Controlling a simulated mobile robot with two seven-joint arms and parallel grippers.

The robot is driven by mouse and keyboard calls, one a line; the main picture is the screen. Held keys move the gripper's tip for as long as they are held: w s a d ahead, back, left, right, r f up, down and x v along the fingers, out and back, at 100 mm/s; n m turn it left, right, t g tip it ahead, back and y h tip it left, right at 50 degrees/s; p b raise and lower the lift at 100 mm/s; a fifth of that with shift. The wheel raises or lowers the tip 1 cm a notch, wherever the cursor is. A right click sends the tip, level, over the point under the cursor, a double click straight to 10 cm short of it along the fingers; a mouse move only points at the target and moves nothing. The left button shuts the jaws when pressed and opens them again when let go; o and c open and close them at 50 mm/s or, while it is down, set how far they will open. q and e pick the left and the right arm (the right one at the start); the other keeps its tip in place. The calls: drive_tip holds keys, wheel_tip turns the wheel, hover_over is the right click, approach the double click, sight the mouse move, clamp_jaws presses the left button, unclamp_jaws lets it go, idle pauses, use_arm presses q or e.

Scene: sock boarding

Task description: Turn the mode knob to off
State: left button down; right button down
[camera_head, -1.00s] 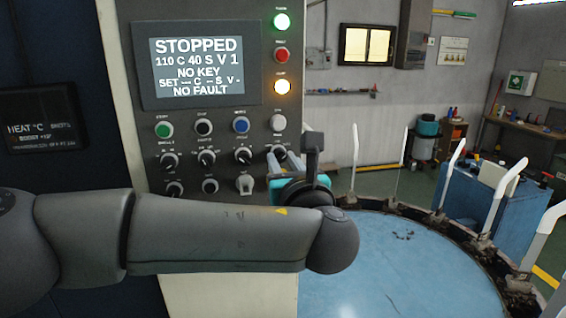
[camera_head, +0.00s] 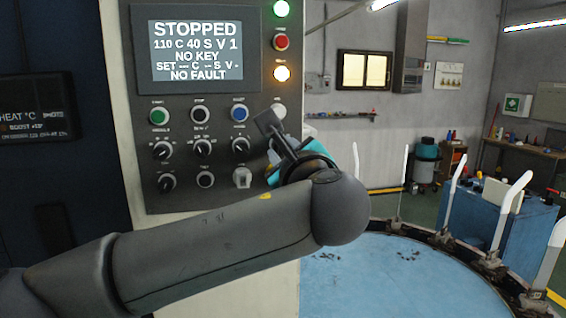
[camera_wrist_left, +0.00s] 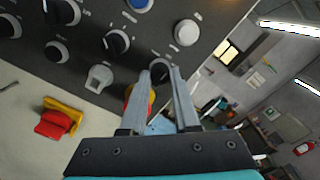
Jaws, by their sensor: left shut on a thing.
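The control panel (camera_head: 222,195) has a row of dark pointer knobs. The row's right-end knob (camera_wrist_left: 160,67) sits between the fingertips of my left gripper (camera_wrist_left: 160,75) in the left wrist view, and the gripper is shut on it. In the head view my gripper and wrist cover that knob. The small labels are unreadable, so I cannot confirm which knob is the mode knob. The display (camera_head: 198,50) reads STOPPED, NO KEY and NO FAULT. My right gripper is not in view.
Other knobs (camera_head: 240,149) lie close to the left of my gripper. A white button (camera_head: 279,111) sits above it and a pale switch (camera_head: 242,177) lies below left. A round blue table (camera_head: 400,285) with upright white arms stands to the right.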

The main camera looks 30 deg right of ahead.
use_arm(q)
drive_tip(key=shift+n+b, duration=0.3)
drive_tip(key=shift+n, duration=0.2)
drive_tip(key=c, duration=0.7)
unclamp_jaws()
drive_tip(key=shift+o, duration=0.2)
drive_tip(key=shift+s, duration=0.15)
drive_tip(key=v, duration=1.5)
